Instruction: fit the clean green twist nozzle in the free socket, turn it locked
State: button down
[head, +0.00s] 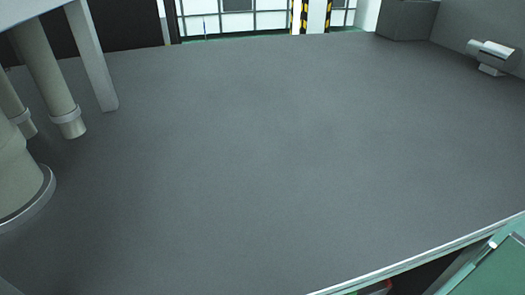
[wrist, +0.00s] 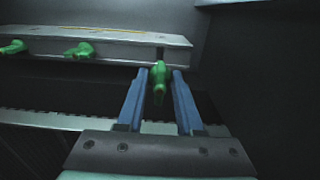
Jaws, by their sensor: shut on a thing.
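In the wrist view, my gripper (wrist: 160,71) has its two blue fingers on either side of a green twist nozzle (wrist: 159,86) and is shut on it. The nozzle is at the right end of a pale grey bar (wrist: 118,37), in line with a small dark upright mark on the bar's front. I cannot tell whether the nozzle is seated in a socket there or only in front of it. Two other green nozzles, one left of the middle (wrist: 82,50) and one at the far left (wrist: 14,47), sit on the same bar. The head view shows neither gripper nor nozzles.
A dark wall (wrist: 265,80) stands close on the right in the wrist view. Below the bar is a dark recess with a pale ledge (wrist: 50,120). In the head view, the grey floor (head: 260,150) is broadly clear, with pale cylindrical posts (head: 48,75) at left.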

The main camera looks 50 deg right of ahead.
jog(key=shift+f+b, duration=1.7)
jog(key=shift+f, duration=0.95)
jog(key=shift+p, duration=0.55)
jog(key=shift+f+b, duration=1.2)
jog(key=shift+f, duration=0.45)
jog(key=shift+c, duration=2.4)
grip_release()
jog(key=shift+r, duration=0.1)
notch_tip(320, 180, up, 12)
jog(key=shift+b, duration=1.1)
